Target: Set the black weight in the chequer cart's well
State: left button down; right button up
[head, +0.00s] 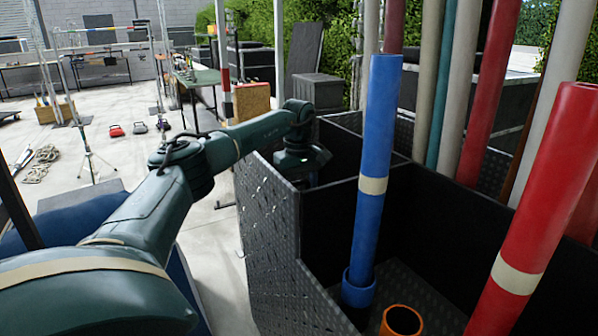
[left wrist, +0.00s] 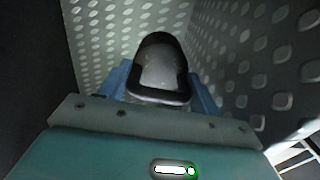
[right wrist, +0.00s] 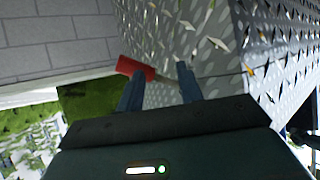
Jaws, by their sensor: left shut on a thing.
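The chequer cart (head: 268,235) stands in front of me in the head view, with dark patterned plate walls and several compartments. My left gripper (head: 303,163) points down into its back left well, and the near wall hides the fingers. In the left wrist view the left gripper (left wrist: 160,88) is shut on the black weight (left wrist: 162,65), which has a rounded dark handle and a grey middle. Chequer plate walls stand close around it. Whether the weight touches the floor I cannot tell. My right gripper (right wrist: 158,82) is open, with nothing between its fingers, outside a patterned plate wall.
A blue tube (head: 378,150) stands in the cart's front compartment, beside an orange-rimmed tube (head: 402,320). A red tube (head: 545,200) leans at the right, with several more poles behind it. A red object (right wrist: 137,67) shows beyond my right fingers.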

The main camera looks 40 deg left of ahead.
pick_arm(q)
notch_tip(320, 180, down, 7)
dwell(0.6)
jog(key=shift+f, duration=0.6)
jog(key=shift+c, duration=1.6)
grip_release()
jog(key=shift+f, duration=0.15)
notch_tip(320, 180, up, 13)
jog(key=shift+r, duration=0.2)
